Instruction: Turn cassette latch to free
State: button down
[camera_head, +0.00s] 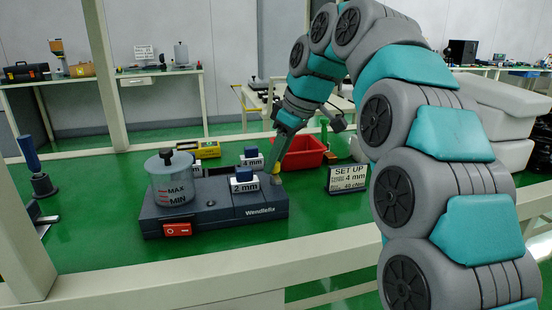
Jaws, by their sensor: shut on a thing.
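The grey Wendlefix machine (215,215) stands on the green bench top. A blue block labelled 2 mm (245,188) sits on its right half, and a blue block labelled 4 mm (252,160) is behind it. My gripper (276,174) points down at the machine's right end, just right of the 2 mm block. It is shut on a small part there, which looks like the cassette latch. The fingers and my wrist mostly hide this part, so I cannot tell which way the latch is turned.
A clear MAX/MIN tank (172,183) stands on the machine's left, above a red switch (177,230). A red bin (303,152) and a SET UP 4 mm sign (347,180) are to the right. A yellow box (207,150) is behind. A blue-handled tool (32,160) stands far left.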

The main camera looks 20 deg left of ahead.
jog(key=c, duration=0.6)
grip_release()
jog(key=shift+r, duration=0.15)
